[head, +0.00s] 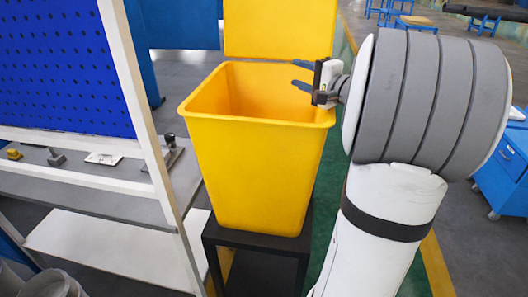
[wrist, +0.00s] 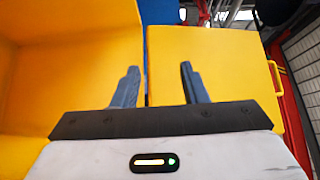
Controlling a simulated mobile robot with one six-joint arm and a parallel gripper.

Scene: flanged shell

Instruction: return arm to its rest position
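My gripper (head: 301,75) is at the right rim of a yellow bin (head: 255,165) in the head view, with its fingers pointing left over the bin's opening. In the wrist view my gripper (wrist: 160,85) shows two blue-grey fingers spread apart with nothing between them. Yellow surfaces (wrist: 70,75) fill much of the wrist view behind the fingers. My white and grey arm stands at the right of the head view. The bottom of the bin's inside is hidden.
The bin stands on a black stand (head: 255,255). At the left are a blue pegboard (head: 60,70) in a white frame and a grey shelf (head: 105,190) with small parts. A blue cabinet (head: 503,170) is at the far right. A green floor strip runs behind the bin.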

